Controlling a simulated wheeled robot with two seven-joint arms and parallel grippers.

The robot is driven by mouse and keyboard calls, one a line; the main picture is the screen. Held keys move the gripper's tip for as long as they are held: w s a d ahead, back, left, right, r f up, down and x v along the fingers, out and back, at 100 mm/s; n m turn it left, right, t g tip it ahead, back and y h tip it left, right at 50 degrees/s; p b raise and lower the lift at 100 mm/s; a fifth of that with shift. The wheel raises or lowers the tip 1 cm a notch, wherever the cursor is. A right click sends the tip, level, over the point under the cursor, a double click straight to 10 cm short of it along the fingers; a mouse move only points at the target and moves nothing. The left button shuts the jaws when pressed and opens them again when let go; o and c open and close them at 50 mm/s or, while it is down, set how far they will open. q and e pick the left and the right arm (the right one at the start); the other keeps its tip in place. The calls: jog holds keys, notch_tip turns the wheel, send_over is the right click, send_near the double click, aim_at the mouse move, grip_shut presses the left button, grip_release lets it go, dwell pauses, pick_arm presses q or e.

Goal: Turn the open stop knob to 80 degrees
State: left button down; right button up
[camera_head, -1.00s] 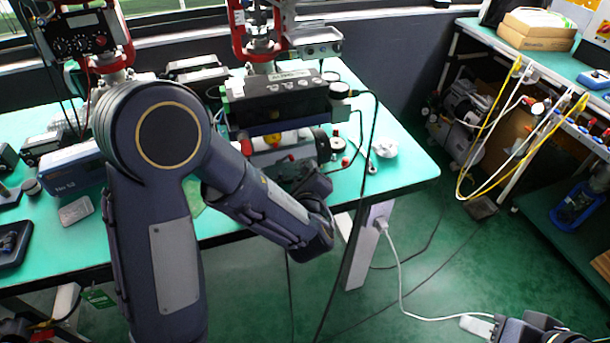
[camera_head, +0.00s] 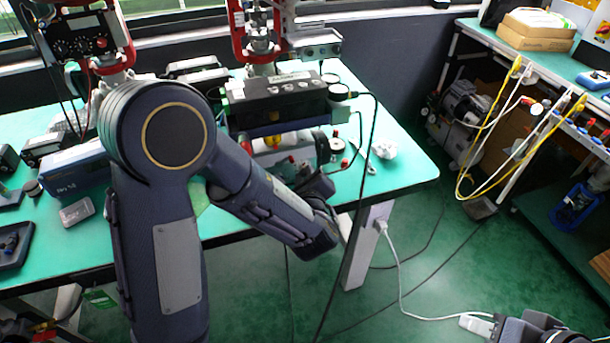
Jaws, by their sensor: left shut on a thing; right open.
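The valve positioner (camera_head: 275,100) is a black box on the green table, with a silver, red and yellow actuator (camera_head: 272,141) below its front. My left arm reaches across the table from the left, its forearm (camera_head: 275,212) in front of the device. My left gripper (camera_head: 290,170) is at the lower front of the device, mostly hidden behind my forearm and wrist. It is shut at the device, at the place of the open stop knob. The knob and its angle are hidden. Part of my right arm (camera_head: 535,328) shows at the bottom right, without clear fingers.
A pressure gauge (camera_head: 339,91) and a dark hose are right of the positioner. A crumpled white object (camera_head: 384,149) lies near the table's right edge. A blue box (camera_head: 75,172) and a small metal case (camera_head: 76,213) stand at left.

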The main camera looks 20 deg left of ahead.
pick_arm(q)
jog(key=m+p, duration=0.1)
jog(key=m+g+y+p, duration=0.1)
jog(key=m+g+p, duration=0.1)
jog(key=shift+w+d+r+m+y, duration=0.1)
jog(key=shift+d+r+m+y, duration=0.1)
jog(key=shift+r+m+y, duration=0.1)
jog(key=m+y+p, duration=0.1)
jog(key=m+p, duration=0.1)
jog(key=m+g+y+p, duration=0.1)
jog(key=p, duration=0.1)
jog(key=shift+w+d+m+p, duration=0.2)
jog(key=shift+m+p, duration=0.1)
jog(key=shift+m, duration=0.1)
jog(key=m+y+p, duration=0.1)
jog(key=m+g+y+p, duration=0.1)
jog(key=p, duration=0.1)
jog(key=shift+d+f+m, duration=0.15)
jog(key=shift+m, duration=0.25)
jog(key=shift+w+f+m+y+p, duration=0.1)
jog(key=shift+f+m+y+p, duration=0.1)
jog(key=shift+m+y+p, duration=0.85)
jog(key=shift+m+g+h, duration=0.25)
jog(key=shift+g, duration=0.05)
jog(key=c, duration=1.3)
grip_release()
jog(key=b+v, duration=0.1)
jog(key=v, duration=0.7)
